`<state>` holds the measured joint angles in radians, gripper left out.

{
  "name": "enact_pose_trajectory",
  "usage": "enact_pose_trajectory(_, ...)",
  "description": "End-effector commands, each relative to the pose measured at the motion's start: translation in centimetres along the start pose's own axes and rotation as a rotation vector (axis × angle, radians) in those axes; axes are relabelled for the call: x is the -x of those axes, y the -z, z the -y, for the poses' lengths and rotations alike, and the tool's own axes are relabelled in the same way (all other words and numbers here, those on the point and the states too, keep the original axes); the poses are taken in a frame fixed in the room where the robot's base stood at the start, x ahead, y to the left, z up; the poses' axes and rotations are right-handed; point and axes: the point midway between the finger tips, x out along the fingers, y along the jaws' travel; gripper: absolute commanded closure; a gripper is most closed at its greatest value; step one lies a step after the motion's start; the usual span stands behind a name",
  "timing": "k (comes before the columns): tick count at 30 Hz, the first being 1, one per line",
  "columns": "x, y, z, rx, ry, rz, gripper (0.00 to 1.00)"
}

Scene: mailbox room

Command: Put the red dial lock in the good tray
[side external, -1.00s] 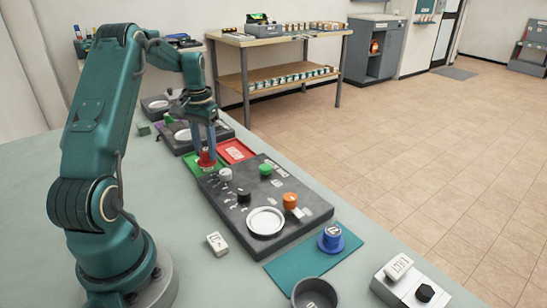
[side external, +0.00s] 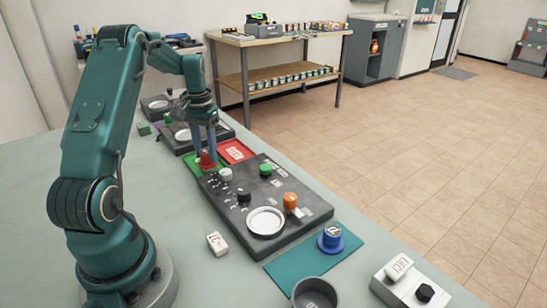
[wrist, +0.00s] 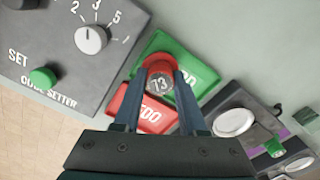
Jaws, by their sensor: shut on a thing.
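The red dial lock (side external: 207,160) is held between the two fingers of my gripper (side external: 206,151), shut on its sides. In the wrist view the lock (wrist: 158,67) shows the number 73 on its face. It is over the green tray (side external: 192,160), close to the tray's surface; I cannot tell if it touches. In the wrist view the green tray (wrist: 196,73) has partly hidden lettering ending in what looks like "OD". The red tray (side external: 237,151) lies beside it, marked "DO" at the end of its visible word (wrist: 150,115).
A dark code setter panel (side external: 230,213) with knobs and a white dish lies just in front of the trays. A second dark device (side external: 183,147) is behind them. A blue dial lock (side external: 331,240) stands on a teal mat (side external: 290,268). The table's left part is clear.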

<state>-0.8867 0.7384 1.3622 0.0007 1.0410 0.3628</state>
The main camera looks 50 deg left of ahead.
Motion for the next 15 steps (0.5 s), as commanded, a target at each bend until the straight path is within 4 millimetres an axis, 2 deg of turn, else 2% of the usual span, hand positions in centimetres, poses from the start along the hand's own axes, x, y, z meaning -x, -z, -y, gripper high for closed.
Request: enact_pose_trajectory(15, -1.5, 0.0, 0.0, 0.0, 0.0, 0.001, 1.0)
